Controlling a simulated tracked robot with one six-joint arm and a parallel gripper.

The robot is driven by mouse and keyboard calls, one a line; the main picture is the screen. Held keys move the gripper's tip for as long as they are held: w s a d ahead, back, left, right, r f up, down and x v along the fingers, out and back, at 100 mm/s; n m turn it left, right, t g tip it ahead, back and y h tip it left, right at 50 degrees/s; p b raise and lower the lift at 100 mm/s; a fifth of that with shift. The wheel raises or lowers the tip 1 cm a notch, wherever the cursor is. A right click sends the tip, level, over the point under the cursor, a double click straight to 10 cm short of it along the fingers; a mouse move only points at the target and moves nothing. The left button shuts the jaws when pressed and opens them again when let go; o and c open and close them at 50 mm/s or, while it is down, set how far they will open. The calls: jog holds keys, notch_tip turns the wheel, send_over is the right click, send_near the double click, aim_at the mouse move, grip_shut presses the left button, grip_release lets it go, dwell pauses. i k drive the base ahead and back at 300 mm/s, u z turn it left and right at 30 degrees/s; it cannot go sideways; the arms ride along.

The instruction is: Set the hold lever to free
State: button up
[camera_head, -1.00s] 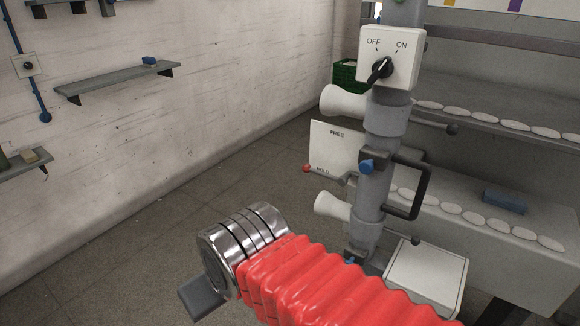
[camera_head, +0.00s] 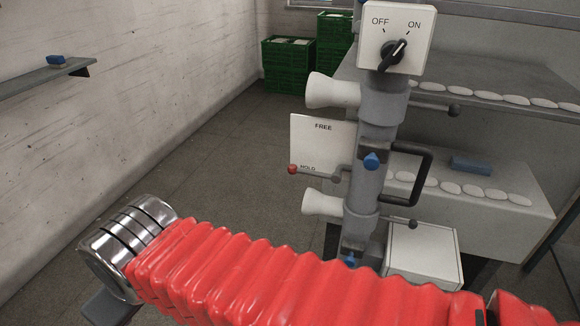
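The hold lever (camera_head: 315,174) is a thin grey rod with a red ball end. It sticks out to the left from the grey post, in front of a white plate (camera_head: 315,142) marked FREE at the top and HOLD lower down. Its red end is beside the word HOLD. My gripper (camera_head: 108,308) is at the lower left, well to the left of the lever and apart from it. Only a grey part of it shows below my metal wrist, cut by the frame's bottom edge, so its opening is hidden.
A switch box (camera_head: 397,38) on the post has its knob turned toward ON. White cones (camera_head: 332,91) and a black handle (camera_head: 425,175) flank the post. A white box (camera_head: 423,254) stands low right. Green crates (camera_head: 288,64) are at the back. The floor left of the post is clear.

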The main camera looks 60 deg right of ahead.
aim_at(336, 178)
jog(key=z, duration=0.3)
jog(key=i, duration=0.95)
jog(key=z, duration=0.45)
